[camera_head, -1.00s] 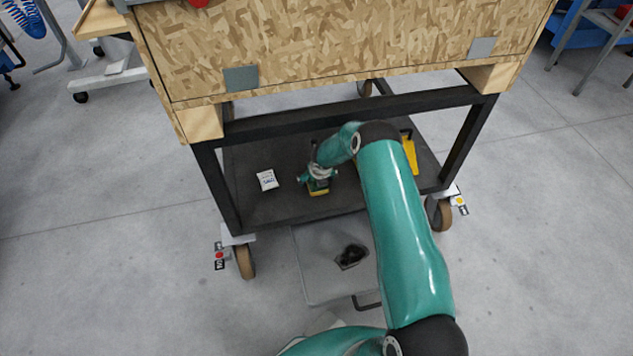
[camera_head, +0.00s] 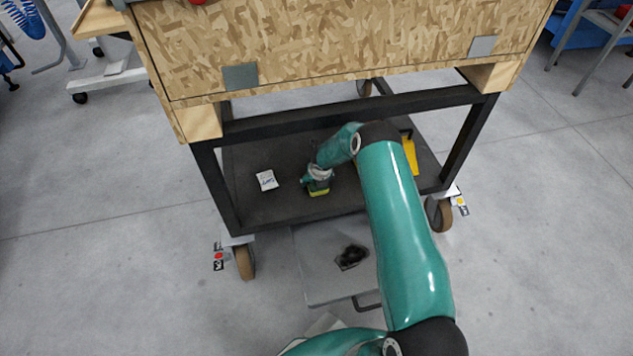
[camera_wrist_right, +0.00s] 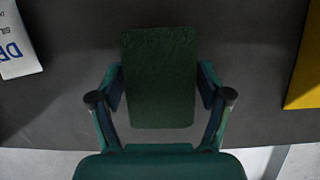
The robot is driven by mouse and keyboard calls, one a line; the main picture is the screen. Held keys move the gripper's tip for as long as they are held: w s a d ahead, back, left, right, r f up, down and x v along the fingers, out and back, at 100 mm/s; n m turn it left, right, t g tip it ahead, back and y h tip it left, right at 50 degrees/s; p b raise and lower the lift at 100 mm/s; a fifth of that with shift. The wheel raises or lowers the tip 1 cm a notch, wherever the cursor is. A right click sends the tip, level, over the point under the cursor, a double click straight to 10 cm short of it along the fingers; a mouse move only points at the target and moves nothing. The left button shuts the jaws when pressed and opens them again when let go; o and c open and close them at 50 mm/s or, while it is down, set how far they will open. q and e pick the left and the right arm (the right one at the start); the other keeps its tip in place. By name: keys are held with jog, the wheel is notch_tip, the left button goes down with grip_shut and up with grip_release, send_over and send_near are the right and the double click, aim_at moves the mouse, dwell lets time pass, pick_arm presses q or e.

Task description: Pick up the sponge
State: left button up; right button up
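The sponge (camera_wrist_right: 160,75) is a dark green rectangular pad in the right wrist view, lying between the two fingers of my right gripper (camera_wrist_right: 160,92). The finger pads press against its left and right sides, so the gripper looks shut on it. In the head view my right gripper (camera_head: 318,178) points down at the cart's lower shelf, and a yellow-green edge of the sponge (camera_head: 320,193) shows below it. I cannot tell whether the sponge is clear of the shelf. My left gripper is not in view.
A white box with blue lettering (camera_head: 266,180) lies left of the gripper on the dark lower shelf (camera_head: 270,210). A yellow object (camera_head: 410,157) lies to the right, partly behind my arm. The wooden cart top (camera_head: 340,45) and its black frame bar (camera_head: 350,115) are above the shelf.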

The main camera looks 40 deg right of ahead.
jog(key=shift+c, duration=1.1)
jog(key=shift+r+p, duration=0.4)
jog(key=shift+p, duration=0.1)
notch_tip(320, 180, up, 10)
jog(key=p, duration=0.3)
jog(key=shift+f, duration=0.15)
jog(key=shift+c, duration=0.2)
jog(key=shift+s, duration=0.1)
jog(key=c, duration=0.3)
